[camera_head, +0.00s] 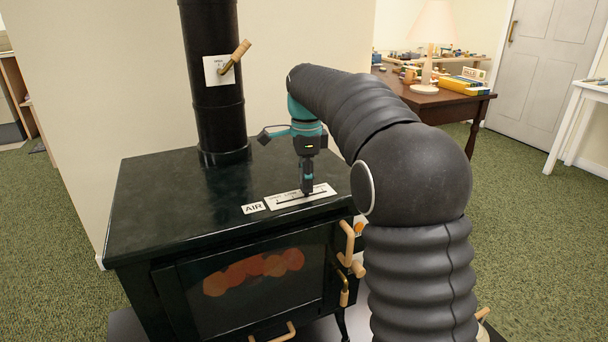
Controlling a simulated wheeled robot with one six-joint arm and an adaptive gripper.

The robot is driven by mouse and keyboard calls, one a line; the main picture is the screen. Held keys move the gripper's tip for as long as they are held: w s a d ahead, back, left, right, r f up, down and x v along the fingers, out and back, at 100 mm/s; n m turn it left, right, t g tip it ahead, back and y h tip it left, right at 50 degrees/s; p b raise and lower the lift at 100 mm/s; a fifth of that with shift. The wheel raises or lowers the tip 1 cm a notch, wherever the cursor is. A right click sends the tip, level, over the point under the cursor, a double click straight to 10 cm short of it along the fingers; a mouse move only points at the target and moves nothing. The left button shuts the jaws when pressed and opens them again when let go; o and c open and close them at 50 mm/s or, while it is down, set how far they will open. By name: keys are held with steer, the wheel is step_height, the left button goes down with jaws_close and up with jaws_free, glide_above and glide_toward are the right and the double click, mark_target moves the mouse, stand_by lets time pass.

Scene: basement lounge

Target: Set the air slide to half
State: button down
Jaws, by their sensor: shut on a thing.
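The air slide plate (287,200) is a pale strip with a dark slot on the front right of the black stove's top (165,200). A white label reading AIR (254,208) lies at its left end. My gripper (307,190) points straight down over the plate, right of the middle of the slot. It is shut on the slide's knob, which its fingers hide. The plate's finer markings are too small to read, and the fingers cover part of them.
A black flue pipe (215,110) with a wooden-handled damper lever (236,56) rises at the stove's back. The stove's front has a glass door (250,283) and wooden handles (348,243). A brown table (440,105) with a lamp (431,45) stands behind right.

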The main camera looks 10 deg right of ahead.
steer(key=shift+d+f, duration=0.25)
steer(key=shift+d, duration=0.4)
steer(key=c, duration=0.8)
jaws_free()
steer(key=shift+a+r, duration=0.1)
steer(key=shift+r, duration=0.15)
steer(key=shift+w+r, duration=0.1)
steer(key=shift+r, duration=0.25)
step_height(320, 180, up, 11)
steer(key=shift+r, duration=0.1)
